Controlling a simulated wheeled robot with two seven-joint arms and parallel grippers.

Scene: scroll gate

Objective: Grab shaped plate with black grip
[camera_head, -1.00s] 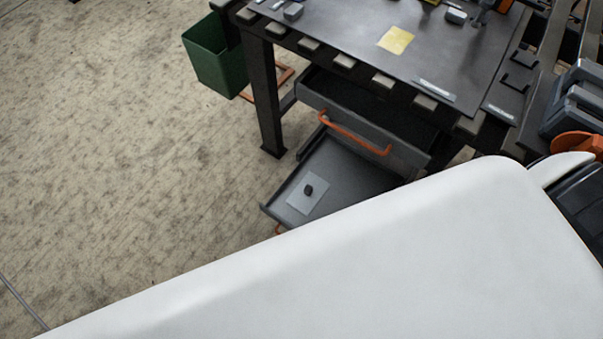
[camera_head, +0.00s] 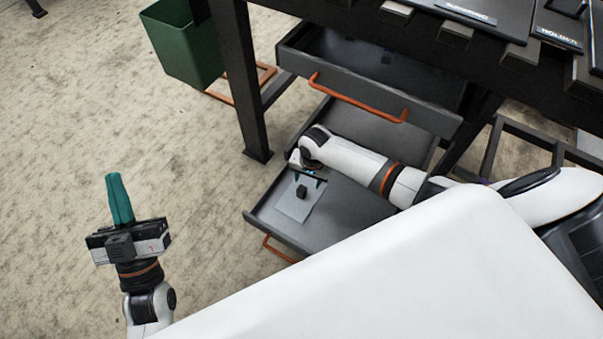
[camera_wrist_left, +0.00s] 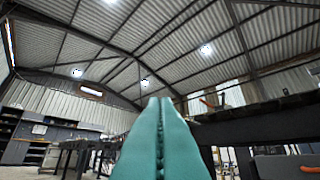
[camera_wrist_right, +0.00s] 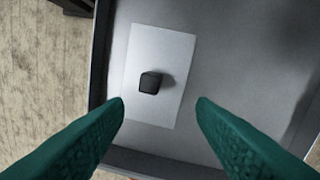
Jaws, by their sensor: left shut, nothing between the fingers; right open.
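The shaped plate (camera_head: 296,208) is a pale grey, flat, roughly rectangular sheet lying in the open lower drawer, near its left end. A small black grip (camera_head: 301,191) stands up from it. In the right wrist view the plate (camera_wrist_right: 152,108) and its black grip (camera_wrist_right: 150,83) lie beyond the fingertips, with nothing held. My right gripper (camera_wrist_right: 162,106) is open, with green fingers on either side, above the plate. In the head view it is partly hidden by its own wrist. My left gripper (camera_head: 119,198) is shut and empty, pointing up, over the floor at the left.
The lower drawer (camera_head: 345,222) is pulled out below another partly open drawer with an orange handle (camera_head: 358,98). A dark table leg (camera_head: 244,85) and a green bin (camera_head: 183,45) stand to the left. The floor (camera_head: 60,190) at the left is clear.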

